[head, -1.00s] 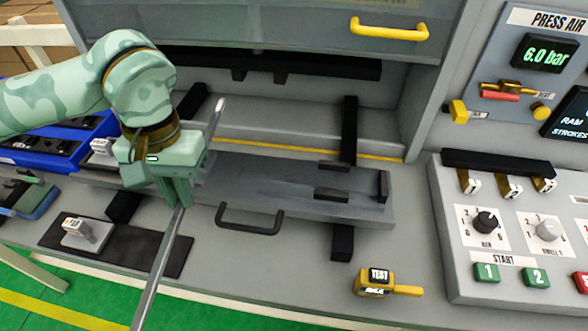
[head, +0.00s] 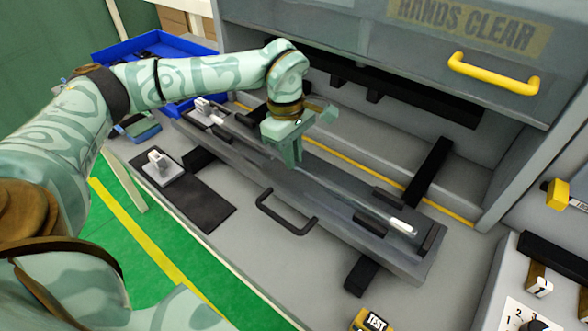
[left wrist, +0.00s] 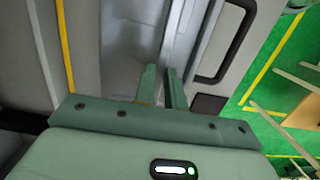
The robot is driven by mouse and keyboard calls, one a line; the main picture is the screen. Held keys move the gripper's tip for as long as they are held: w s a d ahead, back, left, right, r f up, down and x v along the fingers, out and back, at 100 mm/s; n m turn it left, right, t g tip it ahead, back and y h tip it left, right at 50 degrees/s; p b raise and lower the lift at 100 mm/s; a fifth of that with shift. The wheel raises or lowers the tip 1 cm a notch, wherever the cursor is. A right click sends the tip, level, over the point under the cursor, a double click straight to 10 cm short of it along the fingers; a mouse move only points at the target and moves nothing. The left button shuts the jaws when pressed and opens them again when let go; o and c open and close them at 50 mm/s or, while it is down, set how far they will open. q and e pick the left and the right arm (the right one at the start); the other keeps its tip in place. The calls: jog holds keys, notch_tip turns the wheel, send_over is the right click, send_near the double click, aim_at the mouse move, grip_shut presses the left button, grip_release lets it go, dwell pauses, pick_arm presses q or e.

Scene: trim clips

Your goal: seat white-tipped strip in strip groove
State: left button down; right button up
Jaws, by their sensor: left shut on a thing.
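The white-tipped strip (head: 340,190) is a thin grey bar running lengthwise along the dark grey fixture plate (head: 240,168). Its white tip (head: 402,227) is near the plate's right end, by the black blocks. My left gripper (head: 291,160) points down over the plate and is shut on the strip, left of the tip. In the left wrist view the strip (left wrist: 182,40) runs away between the fingers (left wrist: 163,88). The groove is hard to make out under the strip, and I cannot tell whether the strip lies in it or just above. My right gripper is not in view.
Black blocks (head: 388,197) and an end stop (head: 433,239) stand on the plate. A black handle (head: 285,215) sticks out in front. A white clip (head: 158,160) sits on a black mat (head: 205,205). The yellow-handled guard (head: 495,73) is above and behind.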

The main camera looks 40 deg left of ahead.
aim_at(294, 178)
pick_arm(q)
jog(key=shift+f+b, duration=0.35)
jog(key=shift+f, duration=1.5)
jog(key=shift+s, duration=0.1)
jog(key=c, duration=1.5)
grip_release()
jog(key=shift+f, duration=0.1)
jog(key=shift+o, duration=0.2)
notch_tip(294, 178, up, 12)
jog(key=a+p, duration=0.1)
jog(key=p, duration=0.2)
jog(key=shift+a, duration=0.25)
